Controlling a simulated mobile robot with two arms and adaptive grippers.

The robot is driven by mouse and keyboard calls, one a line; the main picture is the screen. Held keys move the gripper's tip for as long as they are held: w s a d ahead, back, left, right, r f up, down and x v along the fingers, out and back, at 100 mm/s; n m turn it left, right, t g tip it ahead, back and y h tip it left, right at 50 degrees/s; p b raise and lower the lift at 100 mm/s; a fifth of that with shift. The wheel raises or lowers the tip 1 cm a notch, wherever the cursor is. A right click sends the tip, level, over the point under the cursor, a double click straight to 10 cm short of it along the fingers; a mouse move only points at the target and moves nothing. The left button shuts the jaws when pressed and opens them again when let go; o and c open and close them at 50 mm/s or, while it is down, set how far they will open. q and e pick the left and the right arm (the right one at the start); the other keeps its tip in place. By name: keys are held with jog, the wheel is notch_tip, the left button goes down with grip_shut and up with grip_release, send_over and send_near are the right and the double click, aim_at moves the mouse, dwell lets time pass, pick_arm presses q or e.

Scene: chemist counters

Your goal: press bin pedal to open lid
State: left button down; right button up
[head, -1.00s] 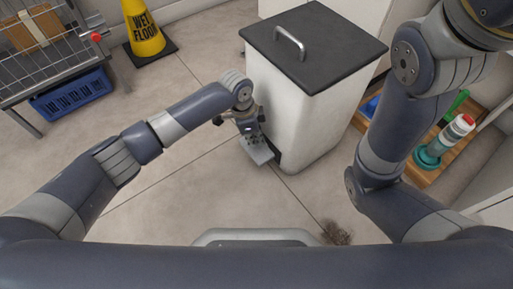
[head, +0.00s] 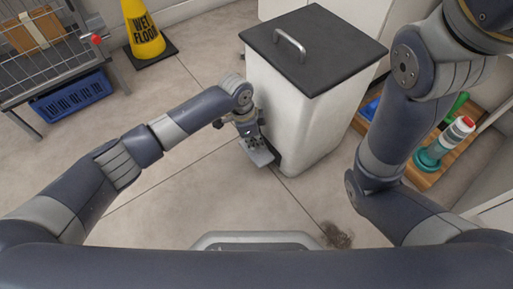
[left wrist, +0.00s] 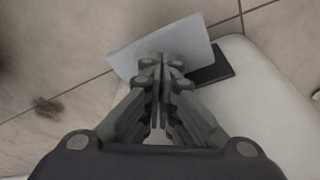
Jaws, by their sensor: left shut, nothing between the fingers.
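The white bin (head: 310,118) stands on the floor with its dark lid (head: 318,45) down and a metal handle on top. Its grey metal pedal (head: 259,153) sticks out low at the front left and also shows in the left wrist view (left wrist: 190,45). My left gripper (head: 252,137) is shut and empty, pointing down right over the pedal. In the left wrist view its fingertips (left wrist: 161,60) overlap the pedal plate; I cannot tell whether they touch it. My right arm (head: 385,140) shows at the right, but its gripper is out of view.
A yellow wet floor sign (head: 145,35) stands at the back left. A wire cart (head: 45,50) and blue basket (head: 72,96) are at the far left. A wooden tray (head: 425,178) with bottles is right of the bin. A dark stain (head: 337,236) marks the floor in front.

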pick_arm(q)
jog(key=shift+f, duration=0.15)
dwell(0.4)
jog(key=shift+f, duration=0.45)
jog(key=shift+f, duration=0.15)
